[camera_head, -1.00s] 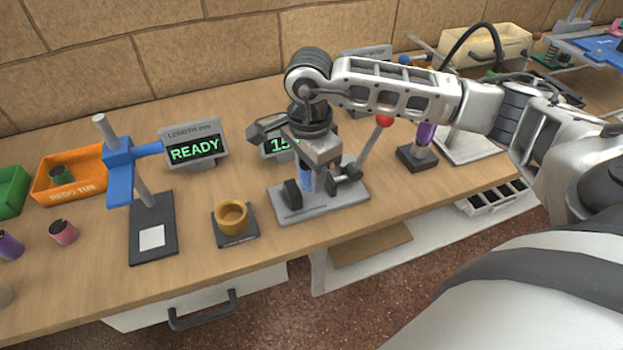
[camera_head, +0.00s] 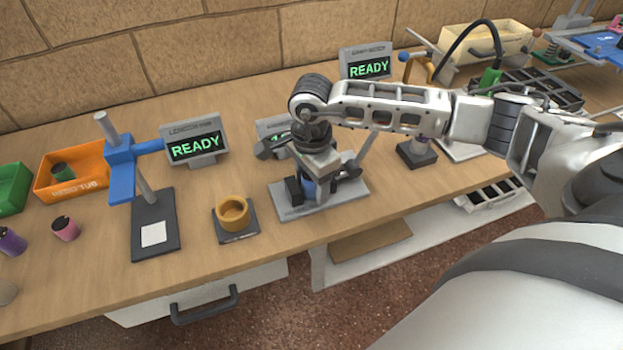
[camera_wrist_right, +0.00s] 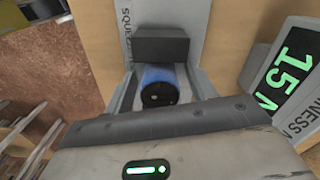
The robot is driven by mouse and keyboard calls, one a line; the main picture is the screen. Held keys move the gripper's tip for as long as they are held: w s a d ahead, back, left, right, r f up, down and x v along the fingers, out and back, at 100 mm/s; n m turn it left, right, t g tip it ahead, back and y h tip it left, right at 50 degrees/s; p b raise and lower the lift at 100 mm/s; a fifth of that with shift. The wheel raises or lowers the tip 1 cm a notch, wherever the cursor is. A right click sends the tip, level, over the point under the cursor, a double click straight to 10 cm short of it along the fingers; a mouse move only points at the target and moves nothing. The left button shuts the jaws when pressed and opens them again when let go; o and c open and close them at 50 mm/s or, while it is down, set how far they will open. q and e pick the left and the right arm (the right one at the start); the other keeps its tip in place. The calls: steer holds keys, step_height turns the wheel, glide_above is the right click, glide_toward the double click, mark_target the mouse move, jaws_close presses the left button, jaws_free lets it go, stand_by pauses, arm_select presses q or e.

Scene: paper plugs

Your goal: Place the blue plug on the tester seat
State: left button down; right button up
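The blue plug (camera_head: 309,188) is upright, low over the grey base plate (camera_head: 347,196) of the squeeze tester, between its dark jaw blocks. My right gripper (camera_head: 320,172) points down at it from above. In the right wrist view the plug (camera_wrist_right: 160,86), blue with a black end face, sits between the two grey fingers of the gripper (camera_wrist_right: 162,92), which close on its sides. A black jaw block (camera_wrist_right: 162,45) stands just beyond it. The plug's lower end is hidden, so I cannot tell whether it touches the seat. My left gripper is not in view.
The tester's display (camera_wrist_right: 287,75) reads 15. A yellow cup (camera_head: 232,211) stands to the left, beside a blue-armed length gauge (camera_head: 120,160). An orange tub (camera_head: 72,185) and loose pink (camera_head: 66,229) and purple (camera_head: 11,242) plugs lie farther left. My right arm covers the tester's lever top.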

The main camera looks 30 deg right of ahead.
step_height(320, 180, up, 12)
steer(key=b, duration=0.1)
steer(key=shift+r, duration=0.2)
stand_by(0.4)
stand_by(0.4)
